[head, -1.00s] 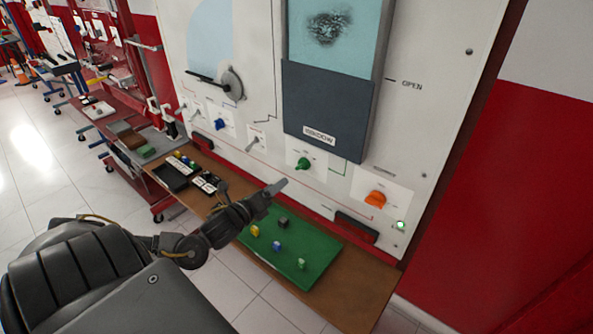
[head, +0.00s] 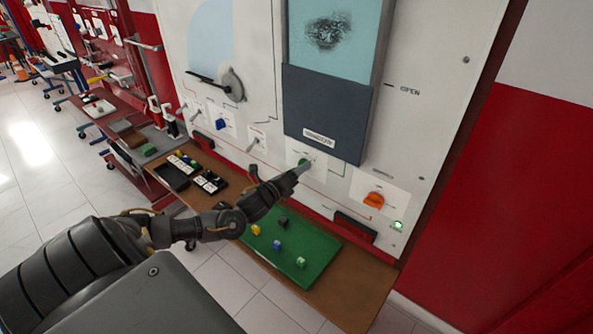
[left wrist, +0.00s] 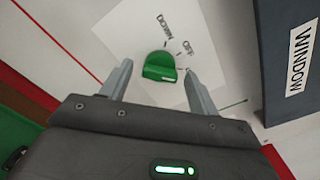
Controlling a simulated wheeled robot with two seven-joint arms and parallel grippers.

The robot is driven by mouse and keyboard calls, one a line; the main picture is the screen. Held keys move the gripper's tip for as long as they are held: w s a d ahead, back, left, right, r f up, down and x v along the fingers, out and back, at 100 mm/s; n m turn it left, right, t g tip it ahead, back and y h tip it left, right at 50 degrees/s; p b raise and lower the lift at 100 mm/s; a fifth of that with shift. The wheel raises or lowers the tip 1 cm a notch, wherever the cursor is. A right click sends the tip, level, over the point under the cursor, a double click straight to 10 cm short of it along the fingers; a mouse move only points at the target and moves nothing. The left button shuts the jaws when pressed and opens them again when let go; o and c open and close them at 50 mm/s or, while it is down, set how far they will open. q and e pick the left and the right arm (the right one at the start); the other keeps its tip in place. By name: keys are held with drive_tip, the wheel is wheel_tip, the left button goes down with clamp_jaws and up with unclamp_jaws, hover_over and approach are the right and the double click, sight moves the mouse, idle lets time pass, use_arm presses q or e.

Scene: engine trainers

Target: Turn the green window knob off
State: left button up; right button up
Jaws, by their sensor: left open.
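The green window knob (left wrist: 160,68) sits on a white label plate (left wrist: 130,50) in the left wrist view, with the words DOWN and OFF beside it. My left gripper (left wrist: 158,82) is open, with one finger on each side of the knob in that view; I see no contact. In the head view the knob (head: 304,161) is partly hidden behind the tip of my left gripper (head: 299,171). The dark window panel (head: 325,118), labelled WINDOW, is above the knob. My right gripper is not in view.
An orange knob (head: 374,200) is on the board to the right, and a blue knob (head: 221,124) to the left. A green mat (head: 318,262) with several small blocks lies on the brown shelf (head: 345,302) below. A lit green lamp (head: 398,225) is at the lower right.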

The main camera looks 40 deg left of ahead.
use_arm(q)
drive_tip(key=c, duration=1)
drive_tip(key=shift+n, duration=0.3)
drive_tip(key=n+p, duration=0.2)
drive_tip(key=n, duration=0.6)
idle(0.3)
